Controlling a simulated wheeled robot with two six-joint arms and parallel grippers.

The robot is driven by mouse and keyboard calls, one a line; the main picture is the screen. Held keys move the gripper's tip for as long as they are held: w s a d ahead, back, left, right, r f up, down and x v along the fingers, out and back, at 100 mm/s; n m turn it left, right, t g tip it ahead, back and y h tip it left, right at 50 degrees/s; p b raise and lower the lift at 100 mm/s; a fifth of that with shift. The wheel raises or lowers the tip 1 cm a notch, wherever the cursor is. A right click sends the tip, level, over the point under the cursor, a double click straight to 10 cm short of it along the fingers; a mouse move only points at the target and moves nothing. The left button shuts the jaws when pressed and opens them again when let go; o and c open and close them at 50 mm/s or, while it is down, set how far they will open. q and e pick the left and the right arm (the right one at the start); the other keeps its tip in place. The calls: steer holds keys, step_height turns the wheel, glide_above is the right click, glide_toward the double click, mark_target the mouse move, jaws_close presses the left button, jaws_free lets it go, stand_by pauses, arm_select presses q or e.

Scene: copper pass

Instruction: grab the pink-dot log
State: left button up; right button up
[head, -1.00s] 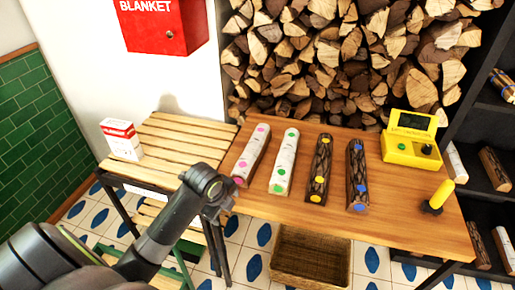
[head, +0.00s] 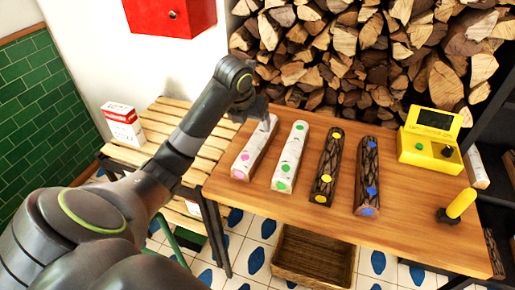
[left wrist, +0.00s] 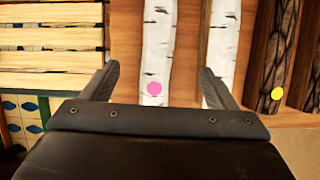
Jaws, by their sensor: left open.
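The pink-dot log (head: 250,157) is pale birch and lies leftmost of the logs on the wooden table, its near pink dot showing. My left gripper (head: 264,114) is over its far part and hides some of that end. In the left wrist view, my left gripper (left wrist: 158,78) is open. The pink-dot log (left wrist: 157,45) shows between its fingers, with the pink dot close to the gripper body. The right finger overlaps the neighbouring birch log in the picture. I cannot tell the gripper's height above the table. My right gripper is not in view.
A green-dot birch log (head: 289,158), a yellow-dot dark log (head: 326,168) and a blue-dot dark log (head: 367,175) lie to the right. A yellow device (head: 428,140) and yellow handle (head: 460,205) stand farther right. A slatted table (head: 165,130) holds a red-and-white box (head: 122,124).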

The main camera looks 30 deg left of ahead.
mark_target(256, 139)
arm_select(q)
steer(key=x, duration=0.8)
steer(key=shift+x, duration=2.85)
steer(key=shift+w+a+r, duration=0.1)
steer(key=shift+w, duration=0.05)
steer(key=shift+r, duration=0.1)
steer(key=c, duration=1.5)
steer(key=shift+w+r, duration=0.1)
